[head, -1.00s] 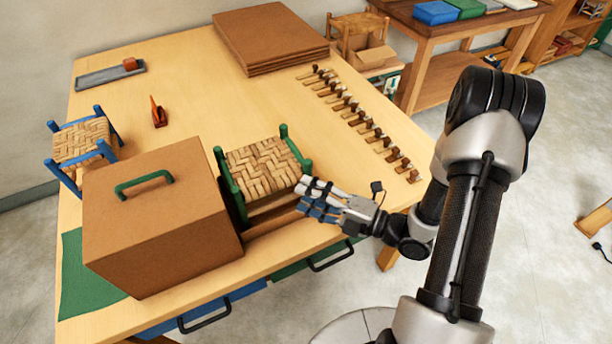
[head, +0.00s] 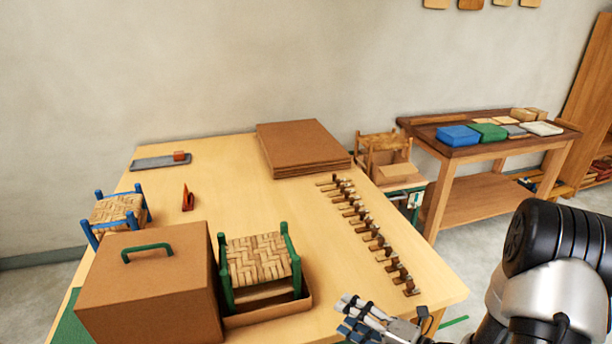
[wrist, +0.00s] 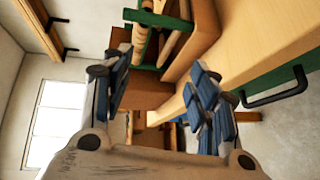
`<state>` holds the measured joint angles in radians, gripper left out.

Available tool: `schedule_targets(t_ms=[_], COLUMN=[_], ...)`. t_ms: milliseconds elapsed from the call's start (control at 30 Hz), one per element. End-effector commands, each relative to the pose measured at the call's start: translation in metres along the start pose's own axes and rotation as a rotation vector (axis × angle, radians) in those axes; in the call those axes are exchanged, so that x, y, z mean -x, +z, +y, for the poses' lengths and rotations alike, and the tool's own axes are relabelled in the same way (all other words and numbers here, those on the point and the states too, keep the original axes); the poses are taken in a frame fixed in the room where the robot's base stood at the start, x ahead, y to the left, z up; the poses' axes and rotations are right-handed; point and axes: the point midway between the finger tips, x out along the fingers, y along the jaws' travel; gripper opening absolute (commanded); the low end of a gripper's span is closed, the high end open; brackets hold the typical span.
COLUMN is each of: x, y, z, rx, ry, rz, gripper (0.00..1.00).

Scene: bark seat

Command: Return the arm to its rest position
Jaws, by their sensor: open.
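My gripper (head: 372,322) is at the front edge of the wooden table (head: 330,225) in the head view, to the right of the green-legged woven stool. In the wrist view my gripper (wrist: 158,105) has its fingers spread apart with nothing between them. My arm (head: 560,265) reaches in from the lower right of the head view. The wrist view shows the table's edge and a green drawer front with a dark handle (wrist: 275,88) close to the right finger.
The green stool (head: 258,262) sits in a shallow brown tray (head: 265,310), beside a brown box (head: 150,290) with a green handle. A blue stool (head: 117,212), stacked boards (head: 300,145) and a row of small tools (head: 372,235) are on the table. A side bench (head: 480,150) stands behind right.

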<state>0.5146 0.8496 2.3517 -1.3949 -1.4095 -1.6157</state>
Motion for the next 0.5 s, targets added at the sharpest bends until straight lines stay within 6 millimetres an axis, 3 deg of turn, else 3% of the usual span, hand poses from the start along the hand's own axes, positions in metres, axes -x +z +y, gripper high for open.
schedule_targets(t_ms=[267,367,500], x=[0.0,0.009,0.037], y=[0.048,0.071,0.099], z=[0.011,0.025,0.059], rx=[-0.068,-0.13,-0.289], ry=[-0.247,-0.337,-0.424], rz=[-0.185,-0.316,-0.578], gripper=[0.54,0.54,0.54])
